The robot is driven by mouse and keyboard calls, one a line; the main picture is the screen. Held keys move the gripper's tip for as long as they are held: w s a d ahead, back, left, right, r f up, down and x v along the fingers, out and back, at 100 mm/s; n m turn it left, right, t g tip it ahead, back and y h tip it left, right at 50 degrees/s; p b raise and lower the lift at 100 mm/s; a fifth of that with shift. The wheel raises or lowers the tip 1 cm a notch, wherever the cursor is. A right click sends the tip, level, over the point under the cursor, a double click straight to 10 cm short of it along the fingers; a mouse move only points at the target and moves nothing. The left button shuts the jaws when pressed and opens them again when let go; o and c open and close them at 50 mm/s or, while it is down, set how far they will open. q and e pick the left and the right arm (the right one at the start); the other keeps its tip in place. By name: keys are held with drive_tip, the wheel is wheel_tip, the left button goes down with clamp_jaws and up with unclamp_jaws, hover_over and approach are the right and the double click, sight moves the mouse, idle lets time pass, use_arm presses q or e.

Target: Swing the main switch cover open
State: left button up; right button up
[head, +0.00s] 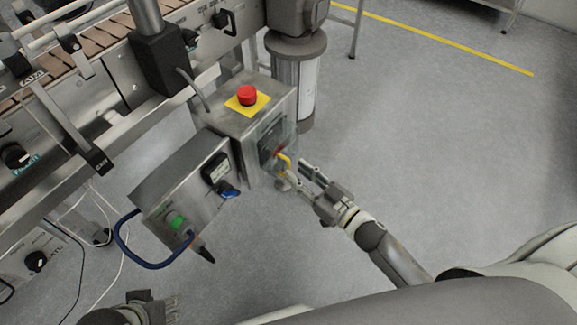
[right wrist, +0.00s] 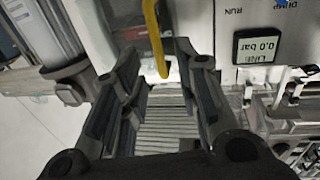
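The main switch cover (head: 277,136) looks like a clear panel on the right side face of the steel control box. It appears closed, though its edges are hard to make out. A yellow handle (head: 285,160) shows at its lower part, and also in the right wrist view (right wrist: 153,40). My right gripper (head: 293,176) is open, just below and right of the box. In the right wrist view its fingers (right wrist: 157,62) stand apart with the handle's end between or just beyond their tips; contact cannot be told. My left gripper (head: 165,308) is partly in view at the bottom left.
A red emergency button (head: 248,95) sits on top of the control box. A second box with a gauge (head: 216,167) and blue hose (head: 125,235) stands left of it. A conveyor (head: 85,55) fills the upper left. The floor at right is clear.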

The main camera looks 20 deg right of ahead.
sight(288, 166)
drive_tip(key=shift+x, duration=2.25)
clamp_jaws()
